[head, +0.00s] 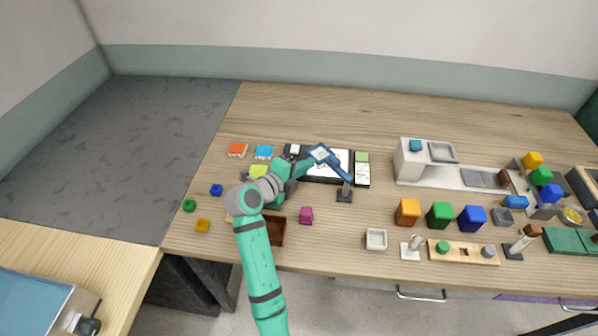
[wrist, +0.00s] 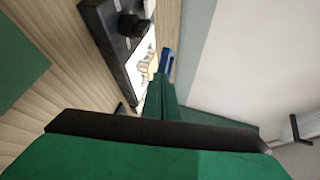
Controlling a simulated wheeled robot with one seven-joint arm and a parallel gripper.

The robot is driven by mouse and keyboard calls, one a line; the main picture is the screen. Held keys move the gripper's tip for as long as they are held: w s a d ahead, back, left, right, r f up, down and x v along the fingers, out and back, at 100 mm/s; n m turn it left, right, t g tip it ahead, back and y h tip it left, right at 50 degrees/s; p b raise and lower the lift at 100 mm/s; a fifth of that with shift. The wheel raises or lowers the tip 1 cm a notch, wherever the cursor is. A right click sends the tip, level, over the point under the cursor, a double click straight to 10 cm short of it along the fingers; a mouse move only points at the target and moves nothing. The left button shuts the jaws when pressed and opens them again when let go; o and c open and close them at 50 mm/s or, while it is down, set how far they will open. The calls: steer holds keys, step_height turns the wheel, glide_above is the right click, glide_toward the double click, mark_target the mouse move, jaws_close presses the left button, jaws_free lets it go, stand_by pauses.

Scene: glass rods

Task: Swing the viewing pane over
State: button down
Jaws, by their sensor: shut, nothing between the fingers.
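The viewing pane (head: 321,153) is a small blue-framed pane on a blue arm that rises from a dark post stand (head: 345,194). It hangs tilted over the left part of a black-framed white board (head: 338,158). My gripper (head: 311,162) is shut and empty, its tips at the left side of the pane. In the wrist view my fingertips (wrist: 160,82) are just below a blue piece (wrist: 167,60), probably part of the pane's frame. I cannot tell whether they touch it.
A green-and-white panel (head: 362,170) stands right of the board. A grey-white station (head: 410,160) is farther right. The table behind the board is clear.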

mark_target(314, 157)
steer(key=shift+w+d, duration=0.3)
steer(key=shift+w, duration=0.4)
steer(key=shift+w+d, duration=0.25)
steer(key=shift+w, duration=0.45)
